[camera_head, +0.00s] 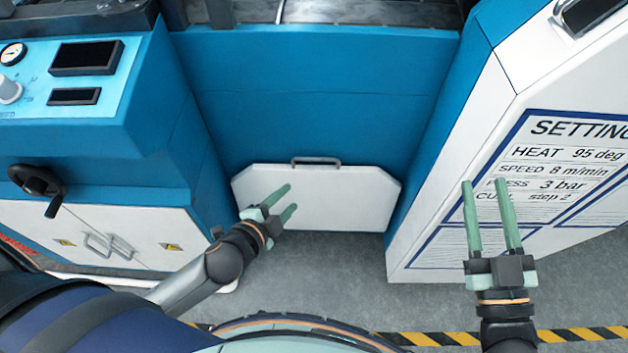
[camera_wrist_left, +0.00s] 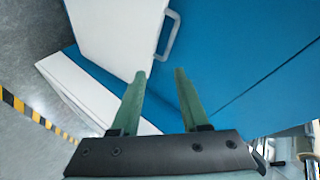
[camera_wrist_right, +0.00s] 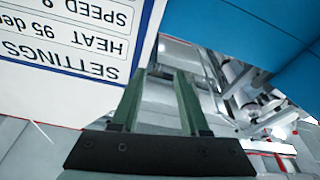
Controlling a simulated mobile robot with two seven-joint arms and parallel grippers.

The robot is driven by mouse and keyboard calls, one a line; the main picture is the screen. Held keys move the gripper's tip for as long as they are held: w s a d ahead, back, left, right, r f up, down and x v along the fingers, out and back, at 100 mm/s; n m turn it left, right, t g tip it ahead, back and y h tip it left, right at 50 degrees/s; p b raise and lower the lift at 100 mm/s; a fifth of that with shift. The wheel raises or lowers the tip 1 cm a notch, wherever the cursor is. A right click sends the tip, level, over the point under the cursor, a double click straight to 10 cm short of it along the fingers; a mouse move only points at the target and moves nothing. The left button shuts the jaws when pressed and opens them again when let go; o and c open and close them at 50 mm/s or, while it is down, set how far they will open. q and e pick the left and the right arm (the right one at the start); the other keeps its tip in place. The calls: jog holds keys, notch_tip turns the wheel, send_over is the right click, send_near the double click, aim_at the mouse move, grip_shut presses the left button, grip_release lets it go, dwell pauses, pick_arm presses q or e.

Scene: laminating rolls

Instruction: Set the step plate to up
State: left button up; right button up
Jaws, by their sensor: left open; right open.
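The step plate (camera_head: 330,198) is a white panel with cut upper corners, low on the front of the blue machine. A grey handle (camera_head: 316,161) is on its top edge. In the left wrist view the plate (camera_wrist_left: 115,30) and its handle (camera_wrist_left: 169,35) lie just beyond the fingers. My left gripper (camera_head: 291,198) is open and empty, in front of the plate's left half in the head view; I cannot tell the gap. My right gripper (camera_head: 488,183) is open and empty, in front of the white settings panel (camera_head: 560,170).
A blue control cabinet (camera_head: 150,100) with a gauge, a black crank (camera_head: 38,185) and white doors stands at the left. The settings panel bounds the right side. Grey floor (camera_head: 330,265) is clear before the plate, with a yellow-black stripe (camera_head: 450,339) nearer me.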

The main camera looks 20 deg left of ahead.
pick_arm(q)
jog(key=w+f+m+b, duration=0.1)
jog(key=w+f+b, duration=0.1)
jog(key=w, duration=0.3)
jog(key=w+d+f+m+t+b, duration=0.1)
jog(key=w+f+m+b, duration=0.1)
jog(key=w, duration=0.3)
jog(key=w+f+m+b, duration=0.1)
jog(key=w+f+b, duration=0.1)
jog(key=w+b, duration=0.2)
jog(key=shift+w+d+m+t, duration=0.25)
jog(key=shift+w+m+t, duration=0.15)
jog(key=shift+w, duration=0.25)
pick_arm(e)
jog(key=s+a+r+n+t+y, duration=0.2)
jog(key=s+r+n+y, duration=0.3)
jog(key=s+n+y, duration=0.1)
jog(key=s+y, duration=0.1)
jog(key=y, duration=0.1)
jog(key=shift+r+y, duration=0.2)
jog(key=shift+y, duration=0.1)
pick_arm(q)
jog(key=shift+r, duration=0.1)
grip_shut()
